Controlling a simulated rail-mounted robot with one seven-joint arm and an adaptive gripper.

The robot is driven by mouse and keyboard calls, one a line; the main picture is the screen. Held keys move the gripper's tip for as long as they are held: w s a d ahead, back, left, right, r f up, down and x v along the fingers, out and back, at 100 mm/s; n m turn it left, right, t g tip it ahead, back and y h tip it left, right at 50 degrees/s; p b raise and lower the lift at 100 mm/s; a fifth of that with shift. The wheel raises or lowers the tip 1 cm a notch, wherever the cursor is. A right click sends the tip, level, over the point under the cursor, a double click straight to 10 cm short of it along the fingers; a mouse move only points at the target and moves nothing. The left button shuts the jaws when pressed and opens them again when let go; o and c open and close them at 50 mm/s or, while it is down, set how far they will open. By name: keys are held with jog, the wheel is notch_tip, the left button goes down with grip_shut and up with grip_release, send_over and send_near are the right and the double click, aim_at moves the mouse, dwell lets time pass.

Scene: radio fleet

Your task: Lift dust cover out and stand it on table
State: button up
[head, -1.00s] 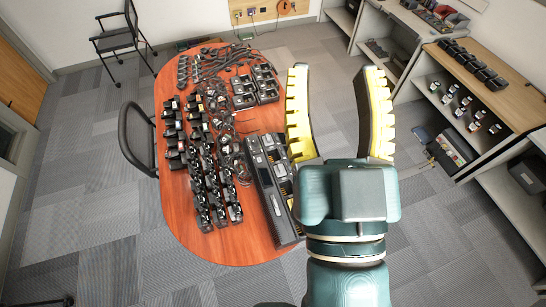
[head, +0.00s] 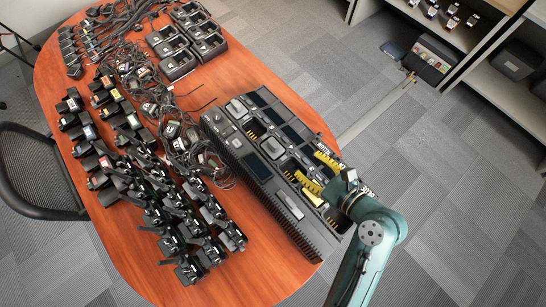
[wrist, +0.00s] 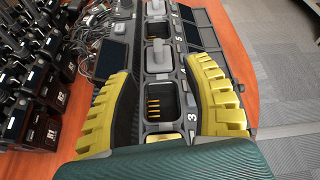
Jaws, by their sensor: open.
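The long black charger unit (head: 262,172) lies along the table's right side. Light grey covers with raised grips sit in some of its bays; one (wrist: 155,54) is ahead of my gripper in the wrist view, and another (wrist: 156,8) is farther off. I cannot tell which one the task means. My gripper (head: 306,164) is open above the charger, with its yellow fingers apart and nothing between them. In the wrist view my gripper (wrist: 158,72) spans the bay row. An empty bay with gold contacts (wrist: 160,99) lies between the fingers, near the number 3.
Several black radios (head: 150,200) fill the left part of the wooden table (head: 262,272). Tangled cables (head: 175,130) lie beside the charger, and small black chargers (head: 190,45) stand at the back. Bare tabletop shows at the front. A shelf (head: 500,75) stands right.

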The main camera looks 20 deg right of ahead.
jog(key=f, duration=0.1)
jog(key=s+f+m, duration=0.1)
jog(key=f, duration=0.1)
jog(key=shift+m, duration=0.3)
jog(key=shift+w+a+f+y+b, duration=0.15)
jog(key=shift+w+a+y+b, duration=0.05)
jog(key=shift+y+b, duration=0.15)
jog(key=b, duration=0.3)
send_near(273, 143)
jog(key=x, duration=0.5)
jog(key=shift+a+f, duration=0.15)
jog(key=shift+f, duration=0.1)
jog(key=b+x, duration=0.2)
jog(key=x, duration=0.3)
jog(key=shift+r, duration=0.2)
jog(key=shift+c, duration=0.4)
grip_shut()
